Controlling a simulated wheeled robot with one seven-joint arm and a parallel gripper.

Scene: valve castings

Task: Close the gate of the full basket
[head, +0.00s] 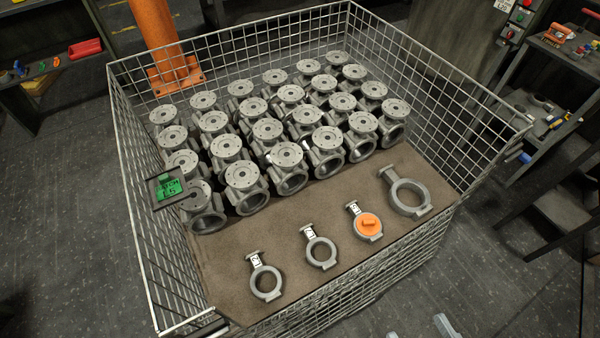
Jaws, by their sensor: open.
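The wire mesh basket (228,60) fills the middle of the head view. It holds rows of grey flanged valve castings (247,175) on a brown board (225,255). Its back and side walls stand upright. The upper part of its near side is open, and mesh that seems to be the lowered gate (395,262) shows below the board's edge; its lower end is out of sight. My gripper (420,330) shows only as two pale fingertips at the bottom edge. They are apart and empty, in front of the basket's near side.
Several ring-shaped castings (320,252) lie along the board's near part, one with an orange plug (368,224). A green tag (170,189) hangs at the left wall. An orange post (155,35) stands behind; benches flank both sides. Floor shows at lower right.

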